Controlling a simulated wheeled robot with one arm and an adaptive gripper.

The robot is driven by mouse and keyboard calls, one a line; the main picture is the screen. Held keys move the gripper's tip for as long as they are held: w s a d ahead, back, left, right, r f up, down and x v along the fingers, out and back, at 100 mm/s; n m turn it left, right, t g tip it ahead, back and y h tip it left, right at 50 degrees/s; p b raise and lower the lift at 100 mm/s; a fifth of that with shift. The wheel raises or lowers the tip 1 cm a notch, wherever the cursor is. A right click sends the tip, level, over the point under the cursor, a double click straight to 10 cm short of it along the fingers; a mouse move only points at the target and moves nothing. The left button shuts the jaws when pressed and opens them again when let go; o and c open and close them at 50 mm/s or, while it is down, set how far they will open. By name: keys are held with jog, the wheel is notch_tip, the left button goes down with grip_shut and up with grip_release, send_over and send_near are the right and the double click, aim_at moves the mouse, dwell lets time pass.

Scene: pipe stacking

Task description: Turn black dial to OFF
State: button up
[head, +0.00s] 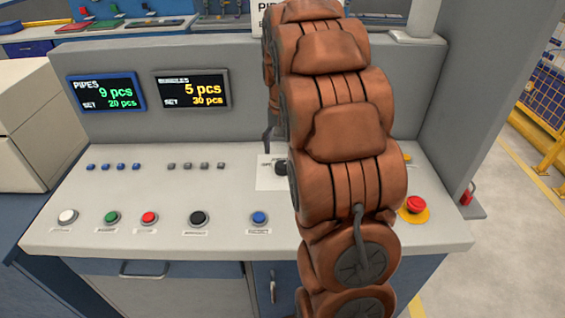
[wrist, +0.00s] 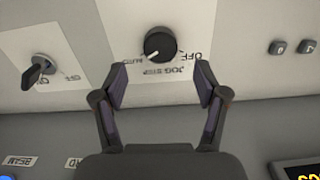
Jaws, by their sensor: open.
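The black dial (wrist: 160,44) sits on a white plate at the top centre of the wrist view. The labels OFF, AUTO and JOG STEP are around it, seen upside down. Its white mark points to the lower left, toward AUTO. My gripper (wrist: 160,76) is open, with its two fingers apart below the dial's left and right sides in the wrist view. Nothing is between them, and I see no contact with the dial. In the head view my arm hides the gripper and covers part of the white plate (head: 266,177).
A black switch lever (wrist: 35,73) on another white plate is left of the dial in the wrist view. Small buttons (wrist: 306,46) are at the right. The head view shows several buttons, a red emergency stop (head: 415,204) and two displays (head: 106,92) on the console.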

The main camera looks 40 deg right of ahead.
aim_at(283, 164)
jog(key=shift+f+p, duration=0.7)
jog(key=shift+f, duration=2.35)
jog(key=c, duration=1.1)
